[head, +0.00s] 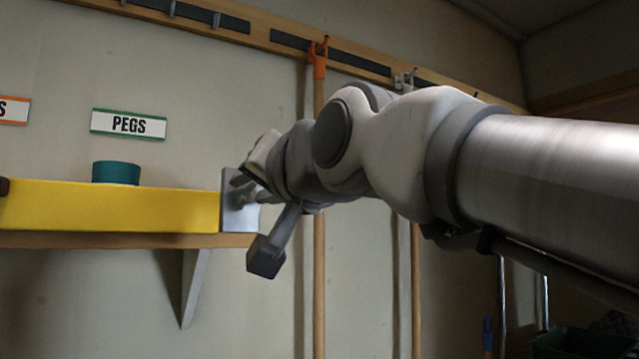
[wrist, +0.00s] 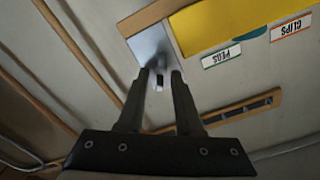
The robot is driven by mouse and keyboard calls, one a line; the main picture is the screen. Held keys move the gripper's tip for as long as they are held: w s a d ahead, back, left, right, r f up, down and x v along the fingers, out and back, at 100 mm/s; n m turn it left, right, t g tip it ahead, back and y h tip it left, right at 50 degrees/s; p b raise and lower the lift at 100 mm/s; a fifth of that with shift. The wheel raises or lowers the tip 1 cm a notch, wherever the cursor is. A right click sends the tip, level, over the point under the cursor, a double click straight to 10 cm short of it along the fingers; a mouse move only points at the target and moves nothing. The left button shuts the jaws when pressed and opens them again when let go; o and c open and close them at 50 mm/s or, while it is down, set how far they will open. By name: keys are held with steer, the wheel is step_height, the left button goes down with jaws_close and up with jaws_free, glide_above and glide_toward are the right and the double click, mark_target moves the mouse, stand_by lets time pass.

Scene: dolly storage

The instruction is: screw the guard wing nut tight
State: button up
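A grey metal guard plate (head: 232,205) stands at the right end of the yellow box on the shelf. In the wrist view the plate (wrist: 148,42) lies just beyond my fingertips. The small grey wing nut (wrist: 157,66) sits on the plate's face, between the fingertips and partly in shadow. My gripper (wrist: 160,76) is open, its two dark fingers apart on either side of the nut, with gaps showing. In the head view my gripper (head: 249,188) is close to the plate, and the nut is hard to make out there.
The yellow box (head: 110,207) rests on a wooden shelf (head: 130,241) with a bracket. A teal roll (head: 116,173) stands at it, under the PEGS sign (head: 129,124). Long-handled tools, one with an orange top (head: 318,60), hang behind my arm.

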steer(key=b+v, duration=0.2)
steer(key=v, duration=1.5)
steer(key=shift+s+b, duration=0.15)
steer(key=shift+b, duration=0.2)
steer(key=w+d+f+g+h, duration=0.1)
steer(key=w+d+f+h, duration=0.1)
steer(key=f, duration=0.6)
steer(key=w+d+f+g+h, duration=0.2)
steer(key=w+f, duration=0.1)
steer(key=f, duration=0.4)
steer(key=w+d+f+g+h, duration=0.1)
steer(key=w+d+f+h, duration=0.1)
steer(key=f, duration=0.6)
steer(key=s+d+f+g+h, duration=0.1)
steer(key=s+d+f+g, duration=0.1)
steer(key=f, duration=0.5)
steer(key=s+d+f+g+h, duration=0.1)
steer(key=s+d+f, duration=0.1)
steer(key=f, duration=0.6)
steer(key=s+d+f+g+h, duration=0.1)
steer(key=d+f, duration=0.3)
steer(key=f, duration=0.4)
steer(key=shift+s+f+g+h, duration=0.3)
steer(key=shift+s+g, duration=0.15)
steer(key=shift+g, duration=0.35)
steer(key=shift+r, duration=0.1)
